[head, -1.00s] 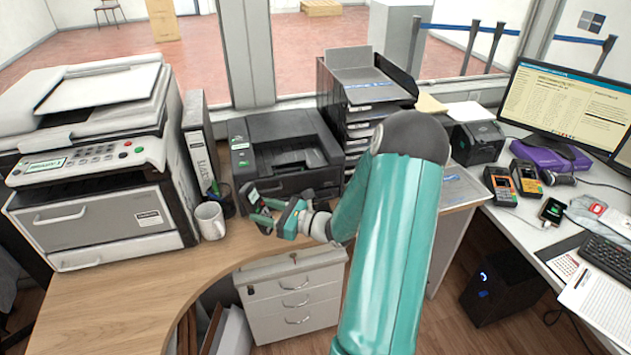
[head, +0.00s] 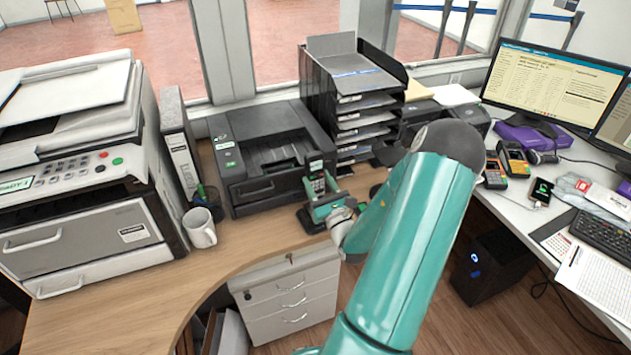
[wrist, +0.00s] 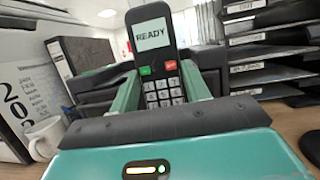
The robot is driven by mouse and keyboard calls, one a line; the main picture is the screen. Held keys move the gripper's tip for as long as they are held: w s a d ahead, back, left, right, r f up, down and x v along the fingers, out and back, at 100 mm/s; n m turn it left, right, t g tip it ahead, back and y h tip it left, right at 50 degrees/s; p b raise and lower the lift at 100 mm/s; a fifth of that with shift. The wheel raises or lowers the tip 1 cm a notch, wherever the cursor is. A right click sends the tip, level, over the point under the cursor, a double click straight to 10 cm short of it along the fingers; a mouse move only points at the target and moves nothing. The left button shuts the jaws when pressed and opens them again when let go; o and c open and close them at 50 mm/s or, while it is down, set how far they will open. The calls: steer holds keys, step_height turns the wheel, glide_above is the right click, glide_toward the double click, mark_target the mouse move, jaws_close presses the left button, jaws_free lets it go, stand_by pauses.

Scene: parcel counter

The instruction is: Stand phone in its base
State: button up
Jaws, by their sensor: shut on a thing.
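The phone (wrist: 153,60) is a dark handset with a lit screen reading READY, a green and a red key and pale number keys. In the wrist view it stands nearly upright between the teal fingers of my gripper (wrist: 163,90), which is shut on it. In the head view my gripper (head: 322,205) holds the phone (head: 316,178) upright in front of the black printer. A dark object (head: 378,188) at the right, partly behind my arm, may be the base; a black rounded edge (wrist: 312,144) also shows at the right of the wrist view. I cannot tell what it is.
The black printer (head: 265,155) and a stack of black paper trays (head: 350,90) stand behind. A white mug (head: 200,228), pen cup and binder (head: 180,150) stand left, by the large copier (head: 80,200). The wooden counter (head: 130,295) is clear in front.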

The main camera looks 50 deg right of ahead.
mark_target(318, 195)
steer(key=shift+s+f, duration=0.3)
steer(key=shift+f, duration=0.1)
steer(key=shift+w+f, duration=0.1)
steer(key=shift+f, duration=1.25)
steer(key=shift+f, duration=0.1)
steer(key=shift+f+t, duration=0.1)
steer(key=shift+t, duration=0.3)
steer(key=shift+h, duration=0.3)
steer(key=shift+s+a, duration=0.1)
steer(key=shift+s, duration=0.15)
steer(key=shift+f, duration=0.7)
steer(key=shift+f, duration=0.25)
